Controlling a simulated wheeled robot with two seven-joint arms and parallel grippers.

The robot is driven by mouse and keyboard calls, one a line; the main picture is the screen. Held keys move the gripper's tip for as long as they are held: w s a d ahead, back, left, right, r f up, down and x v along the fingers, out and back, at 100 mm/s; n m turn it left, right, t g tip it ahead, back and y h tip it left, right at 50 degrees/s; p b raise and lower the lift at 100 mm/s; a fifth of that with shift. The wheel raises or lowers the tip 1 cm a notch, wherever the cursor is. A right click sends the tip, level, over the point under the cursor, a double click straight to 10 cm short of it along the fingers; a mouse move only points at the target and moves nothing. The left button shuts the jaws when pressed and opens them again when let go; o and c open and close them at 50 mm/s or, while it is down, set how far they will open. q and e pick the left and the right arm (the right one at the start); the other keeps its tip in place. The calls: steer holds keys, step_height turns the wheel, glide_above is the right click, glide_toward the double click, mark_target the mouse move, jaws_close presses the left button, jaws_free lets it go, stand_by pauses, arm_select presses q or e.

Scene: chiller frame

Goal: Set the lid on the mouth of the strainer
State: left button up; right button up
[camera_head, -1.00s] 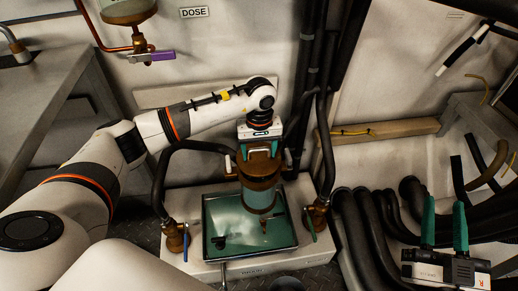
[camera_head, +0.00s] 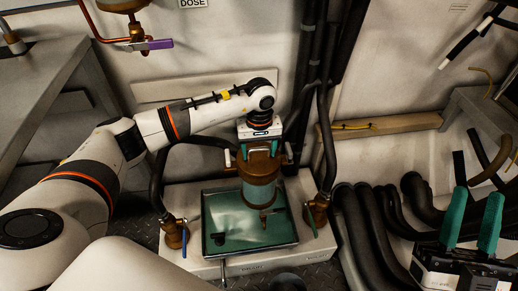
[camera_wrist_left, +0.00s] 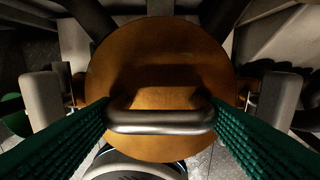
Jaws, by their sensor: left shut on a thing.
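My left gripper (camera_head: 260,152) is shut on the grey handle (camera_wrist_left: 160,121) of the lid. The lid is a round copper-brown disc (camera_wrist_left: 160,60) in the left wrist view, with a green finger at each end of its handle. In the head view the strainer (camera_head: 260,190) is an upright glass cylinder with brown metal bands. The gripper and lid are right over its mouth; I cannot tell whether the lid is fully seated or slightly above the rim. My right gripper (camera_head: 478,193) is open and empty at the lower right, its two teal fingers pointing up.
A shallow tray (camera_head: 222,245) lies below the strainer on a pale base. Brass valves (camera_head: 174,234) (camera_head: 317,212) with black hoses stand on both sides. Pale clamp posts (camera_wrist_left: 45,105) (camera_wrist_left: 281,100) flank the lid. Thick black pipes (camera_head: 375,225) run between strainer and right gripper.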

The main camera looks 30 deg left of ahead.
arm_select(q)
steer(key=shift+f, duration=0.15)
arm_select(e)
steer(key=shift+s+r+t, duration=0.3)
steer(key=shift+s+t, duration=0.1)
steer(key=shift+s, duration=0.05)
stand_by(1.1)
